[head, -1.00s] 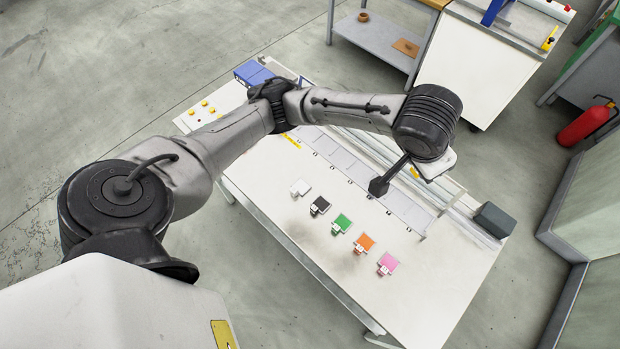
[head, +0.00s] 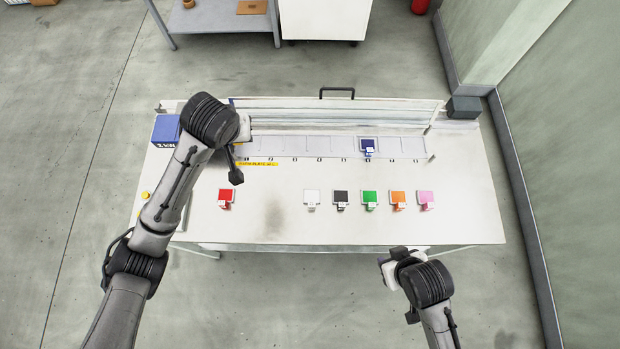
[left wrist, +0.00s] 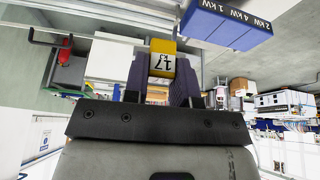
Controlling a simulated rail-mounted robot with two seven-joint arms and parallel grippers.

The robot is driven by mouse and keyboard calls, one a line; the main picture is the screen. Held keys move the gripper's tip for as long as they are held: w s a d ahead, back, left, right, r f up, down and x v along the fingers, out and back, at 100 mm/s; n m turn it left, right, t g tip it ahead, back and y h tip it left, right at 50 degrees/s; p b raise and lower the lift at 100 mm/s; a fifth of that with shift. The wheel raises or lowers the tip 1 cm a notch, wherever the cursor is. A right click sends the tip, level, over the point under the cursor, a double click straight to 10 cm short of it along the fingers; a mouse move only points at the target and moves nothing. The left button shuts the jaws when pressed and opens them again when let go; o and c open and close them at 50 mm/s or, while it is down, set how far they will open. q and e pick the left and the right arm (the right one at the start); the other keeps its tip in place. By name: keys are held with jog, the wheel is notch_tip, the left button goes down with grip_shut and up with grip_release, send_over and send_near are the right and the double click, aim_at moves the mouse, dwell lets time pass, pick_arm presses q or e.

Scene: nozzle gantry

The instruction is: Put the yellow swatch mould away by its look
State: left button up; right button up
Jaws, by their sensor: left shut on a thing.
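The yellow swatch mould (left wrist: 162,62) sits between the dark fingers of my left gripper (left wrist: 163,78) in the left wrist view. It has a white label with dark characters that appear upside down. In the head view my left gripper (head: 243,135) is above the left part of the bench, near the left end of the slot row; its wrist hides the mould there. The slot row (head: 320,146) has pale cells along the back, with a dark blue mould (head: 368,147) in a right-hand cell. My right gripper (head: 393,268) is off the front edge; its fingers are unclear.
A blue box (head: 165,131) is at the back left. A gantry rail (head: 400,104) runs behind the slots.

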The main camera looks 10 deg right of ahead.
pick_arm(q)
jog(key=s+d+f+m, duration=0.1)
jog(key=s+d+f, duration=0.25)
jog(key=f, duration=0.65)
jog(key=s+d+f, duration=0.2)
jog(key=d+f, duration=0.3)
jog(key=f, duration=0.4)
jog(key=a+f, duration=0.2)
jog(key=a, duration=0.1)
jog(key=s+a+f+p, duration=0.1)
jog(key=a+f, duration=0.1)
jog(key=a, duration=0.2)
jog(key=a+f+p, duration=0.1)
jog(key=a+f, duration=0.1)
jog(key=a, duration=0.2)
jog(key=shift+s+a+f, duration=0.1)
jog(key=shift+s+f, duration=0.1)
jog(key=shift+s, duration=0.1)
jog(key=shift+f, duration=2)
jog(key=shift+f, duration=0.3)
jog(key=o, duration=0.9)
jog(key=shift+o, duration=0.2)
